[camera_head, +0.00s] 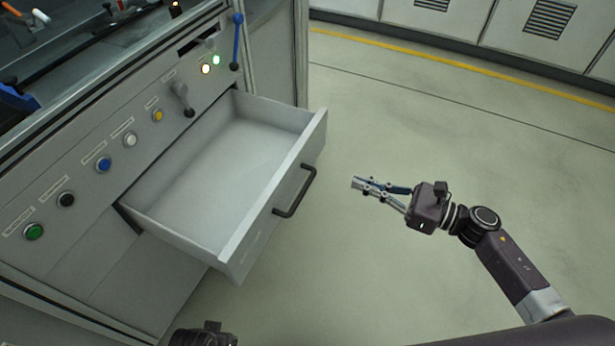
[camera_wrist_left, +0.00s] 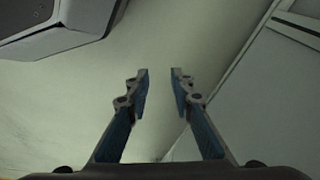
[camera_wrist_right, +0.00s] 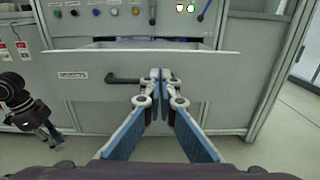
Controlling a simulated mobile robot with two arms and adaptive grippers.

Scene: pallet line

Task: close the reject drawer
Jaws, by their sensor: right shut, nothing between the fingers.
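The grey reject drawer (camera_head: 268,208) stands pulled out of the machine front and looks empty in the head view. Its dark bar handle (camera_head: 296,192) is on the front panel. In the right wrist view the labelled drawer front (camera_wrist_right: 215,72) faces me, with the handle (camera_wrist_right: 125,79) partly behind my fingers. My right gripper (camera_head: 354,184) is shut and empty, to the right of the handle and apart from it, pointing at the drawer. My left gripper (camera_wrist_left: 160,72) is open and empty over bare floor in its wrist view; only its wrist shows at the head view's bottom edge.
The machine panel (camera_head: 90,190) carries several coloured buttons, a dark-knobbed lever (camera_head: 182,100) and a blue-handled lever (camera_head: 237,40) around the drawer opening. The floor (camera_head: 430,130) right of the drawer is clear. Grey cabinets (camera_head: 480,20) stand at the back.

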